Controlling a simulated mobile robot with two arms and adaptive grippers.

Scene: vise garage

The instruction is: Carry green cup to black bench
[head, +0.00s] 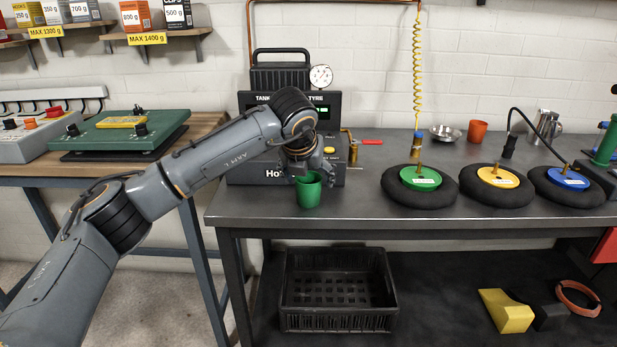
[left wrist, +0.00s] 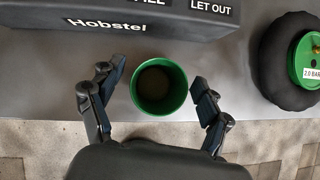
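The green cup (head: 309,194) is upright on the black bench (head: 365,200), near its front edge and in front of the black tyre station (head: 265,172). In the left wrist view the cup (left wrist: 159,106) shows from above, its inside empty. My left gripper (head: 312,168) is at the cup, partly hidden by its own wrist in the head view. In the left wrist view its two fingers (left wrist: 158,92) stand apart on either side of the cup, with a small gap showing on each side. My right gripper is in neither view.
Tyres with a green hub (head: 420,178), yellow hub (head: 497,177) and blue hub (head: 567,179) lie to the right. An orange cup (head: 477,131) and metal bowl (head: 445,132) stand behind. A black crate (head: 338,318) is below. A wooden table (head: 95,166) stands left.

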